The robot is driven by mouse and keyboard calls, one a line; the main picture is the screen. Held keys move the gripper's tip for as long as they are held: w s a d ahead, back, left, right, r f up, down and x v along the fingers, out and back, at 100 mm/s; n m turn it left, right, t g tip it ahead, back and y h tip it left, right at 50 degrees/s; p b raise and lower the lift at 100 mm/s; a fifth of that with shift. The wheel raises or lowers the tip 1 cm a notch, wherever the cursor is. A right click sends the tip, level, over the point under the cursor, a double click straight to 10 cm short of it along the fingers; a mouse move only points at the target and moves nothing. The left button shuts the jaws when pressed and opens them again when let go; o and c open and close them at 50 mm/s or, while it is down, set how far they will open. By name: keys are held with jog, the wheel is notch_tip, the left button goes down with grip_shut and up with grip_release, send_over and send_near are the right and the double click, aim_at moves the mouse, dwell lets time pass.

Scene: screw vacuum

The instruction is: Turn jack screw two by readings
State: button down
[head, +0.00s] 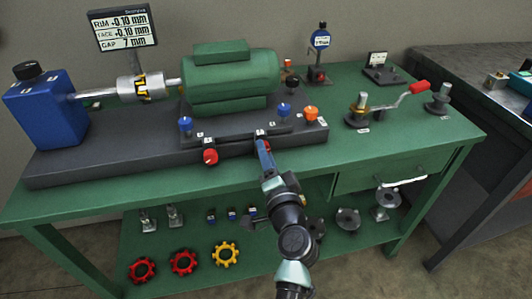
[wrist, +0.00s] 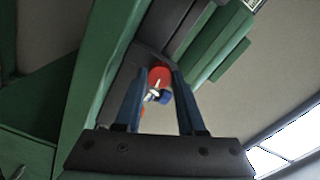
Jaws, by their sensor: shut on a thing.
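My gripper (head: 264,148) reaches up to the front edge of the dark base plate and is shut on a red jack screw knob (head: 268,147), mostly hidden by the fingers. In the wrist view the red knob (wrist: 160,75) sits between the two blue fingertips (wrist: 156,80), with a white mark and a small blue piece by it. A second red knob (head: 210,156) is on the same front edge, to the left. The display (head: 122,27) reads rim +0.10 mm, face +0.10 mm, gap 7 mm. The small number tags are too blurred to read surely.
The green motor (head: 232,75) sits on the base plate (head: 100,155), coupled by a silver coupling (head: 140,87) to the blue unit (head: 45,110). Blue knobs (head: 185,124) and an orange knob (head: 312,113) stand nearby. A red-handled crank (head: 400,98) is at the right.

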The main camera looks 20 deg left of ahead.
jog(key=m+p, duration=0.1)
jog(key=m, duration=0.3)
jog(key=shift+m, duration=0.3)
jog(key=m+p, duration=0.1)
jog(key=m, duration=0.2)
jog(key=shift+m, duration=0.4)
jog(key=m+p, duration=0.2)
jog(key=m, duration=0.2)
jog(key=shift+m+p, duration=0.55)
jog(key=shift+m, duration=1.15)
jog(key=c, duration=0.5)
grip_release()
